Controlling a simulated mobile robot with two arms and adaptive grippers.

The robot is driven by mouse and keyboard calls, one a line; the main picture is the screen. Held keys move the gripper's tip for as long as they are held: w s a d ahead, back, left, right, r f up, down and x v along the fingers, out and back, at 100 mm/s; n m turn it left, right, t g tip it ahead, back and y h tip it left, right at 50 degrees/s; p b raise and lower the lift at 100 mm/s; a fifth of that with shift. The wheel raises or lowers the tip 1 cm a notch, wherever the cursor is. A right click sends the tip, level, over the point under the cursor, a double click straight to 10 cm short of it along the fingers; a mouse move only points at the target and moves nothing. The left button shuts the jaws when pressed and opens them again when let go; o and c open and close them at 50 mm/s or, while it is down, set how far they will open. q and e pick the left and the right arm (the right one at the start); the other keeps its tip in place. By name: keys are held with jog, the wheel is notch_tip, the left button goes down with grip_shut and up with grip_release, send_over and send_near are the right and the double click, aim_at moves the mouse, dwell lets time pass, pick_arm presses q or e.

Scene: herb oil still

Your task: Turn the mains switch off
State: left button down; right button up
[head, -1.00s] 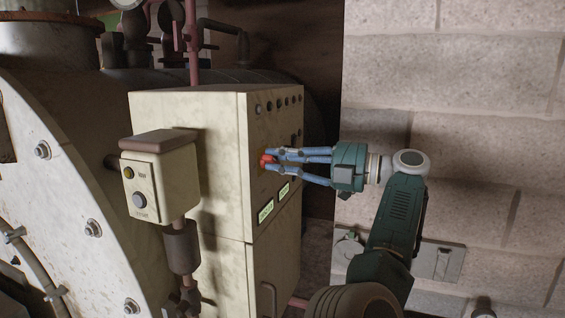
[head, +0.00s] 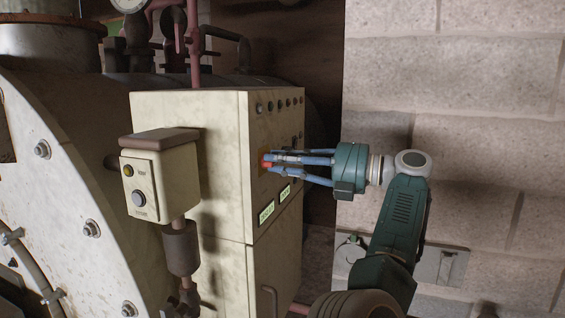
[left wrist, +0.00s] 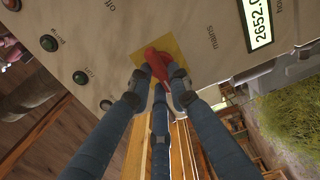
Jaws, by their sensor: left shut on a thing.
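The mains switch is a red handle (head: 266,163) on a yellow plate on the side face of the cream cabinet (head: 257,208). In the left wrist view the red handle (left wrist: 156,62) stands on the yellow plate (left wrist: 178,47), near the printed words "off" and "mains". My left gripper (head: 271,162) reaches in from the right of the head view. Its blue fingers (left wrist: 160,82) are closed around the red handle, hiding part of it. Which position the handle points to is not clear. My right gripper is not in view.
Several small dark buttons (head: 270,107) line the panel above the switch, and two lit displays (head: 266,213) sit below it. A cream control box (head: 160,180) with a yellow and a grey button stands in front. A block wall (head: 460,130) is close behind my arm.

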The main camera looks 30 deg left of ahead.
pick_arm(q)
jog(key=shift+a+r, duration=0.1)
jog(key=shift+a, duration=0.05)
jog(key=c, duration=1.7)
grip_release()
jog(key=shift+c, duration=0.2)
jog(key=shift+o, duration=0.6)
jog(key=shift+a, duration=0.15)
